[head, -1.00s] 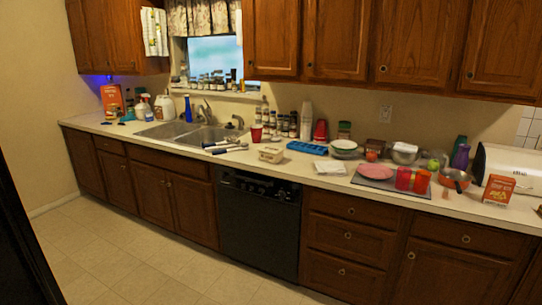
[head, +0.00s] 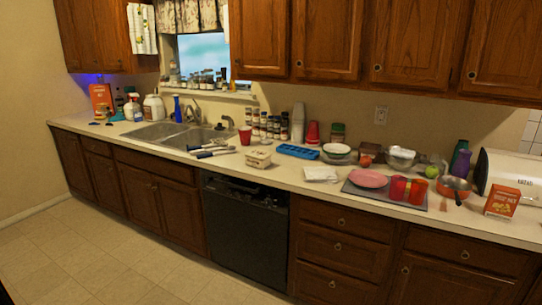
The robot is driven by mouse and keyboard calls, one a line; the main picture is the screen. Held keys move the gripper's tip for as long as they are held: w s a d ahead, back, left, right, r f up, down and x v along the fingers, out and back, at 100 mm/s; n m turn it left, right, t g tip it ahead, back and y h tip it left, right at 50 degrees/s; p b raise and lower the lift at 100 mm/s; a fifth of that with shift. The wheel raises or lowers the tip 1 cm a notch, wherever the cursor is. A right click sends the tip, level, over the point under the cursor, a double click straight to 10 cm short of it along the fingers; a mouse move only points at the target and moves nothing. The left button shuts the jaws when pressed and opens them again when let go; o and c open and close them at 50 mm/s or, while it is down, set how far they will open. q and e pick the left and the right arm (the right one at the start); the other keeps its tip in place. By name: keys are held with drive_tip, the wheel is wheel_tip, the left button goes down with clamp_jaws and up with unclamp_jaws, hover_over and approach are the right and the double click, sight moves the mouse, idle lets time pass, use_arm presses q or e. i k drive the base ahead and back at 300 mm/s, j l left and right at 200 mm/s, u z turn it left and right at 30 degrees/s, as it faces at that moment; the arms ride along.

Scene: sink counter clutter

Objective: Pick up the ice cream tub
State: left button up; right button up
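A small pale tub (head: 258,159), which looks like the ice cream tub, sits upright on the counter (head: 225,167) near its front edge, above the black dishwasher. It is right of the sink and left of a folded white cloth. Its label is too small to read. Neither of my grippers shows in the head view.
Utensils with dark handles (head: 208,150) lie left of the tub. A red cup (head: 245,135) and a blue ice tray (head: 298,151) are behind it. A white cloth (head: 320,174) and a pink plate (head: 368,179) lie to the right. The floor (head: 130,255) before the cabinets is clear.

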sight(255, 158)
drive_tip(key=i+l+z, duration=0.1)
drive_tip(key=i, duration=0.45)
drive_tip(key=i+l+z, duration=0.15)
drive_tip(key=i, duration=0.4)
drive_tip(key=i+l+z, duration=0.1)
drive_tip(key=i, duration=0.45)
drive_tip(key=l, duration=0.1)
